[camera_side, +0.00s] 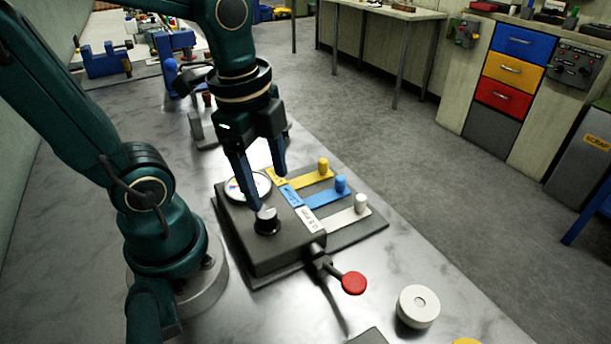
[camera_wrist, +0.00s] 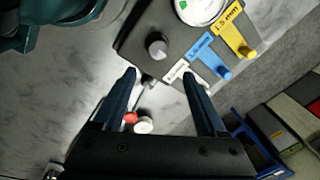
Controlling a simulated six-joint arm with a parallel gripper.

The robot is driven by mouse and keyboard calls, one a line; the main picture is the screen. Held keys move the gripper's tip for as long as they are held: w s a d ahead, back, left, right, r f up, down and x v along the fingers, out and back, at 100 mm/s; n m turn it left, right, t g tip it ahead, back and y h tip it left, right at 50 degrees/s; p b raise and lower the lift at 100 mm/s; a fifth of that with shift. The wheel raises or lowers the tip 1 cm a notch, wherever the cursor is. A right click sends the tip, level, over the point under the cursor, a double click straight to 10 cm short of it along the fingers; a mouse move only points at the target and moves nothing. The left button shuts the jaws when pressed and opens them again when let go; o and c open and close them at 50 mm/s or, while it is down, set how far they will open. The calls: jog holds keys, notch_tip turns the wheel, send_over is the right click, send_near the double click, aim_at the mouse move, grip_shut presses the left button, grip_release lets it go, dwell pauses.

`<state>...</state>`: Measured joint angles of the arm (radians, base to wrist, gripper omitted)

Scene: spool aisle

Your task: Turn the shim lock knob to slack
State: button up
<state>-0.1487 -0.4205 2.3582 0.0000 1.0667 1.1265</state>
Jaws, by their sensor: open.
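A dark round knob with a lighter top (camera_side: 267,222) stands on the sloped black box (camera_side: 285,255). It looks like the shim lock knob, but no slack marking is readable. It also shows in the wrist view (camera_wrist: 157,46). My gripper (camera_side: 267,192) is open and empty, pointing down over the box. One blue fingertip appears close behind the knob in the side view; contact cannot be told. In the wrist view my gripper (camera_wrist: 159,73) has its fingers spread, with the knob beyond the tips.
A round dial (camera_side: 248,187) sits beside the knob. Yellow (camera_side: 323,168), blue (camera_side: 340,185) and white (camera_side: 361,203) pegs stand on labelled strips. A red-ended lever (camera_side: 353,283) sticks out in front. A white spool (camera_side: 418,306) lies on the bench.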

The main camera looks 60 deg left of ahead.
aim_at(266, 212)
jog(key=shift+a+f+m+g, duration=0.3)
jog(key=shift+a+f+g, duration=0.1)
jog(key=shift+g, duration=0.1)
jog(key=shift+a+f+g, duration=0.25)
jog(key=shift+f+g, duration=0.05)
jog(key=shift+f, duration=2.65)
grip_shut()
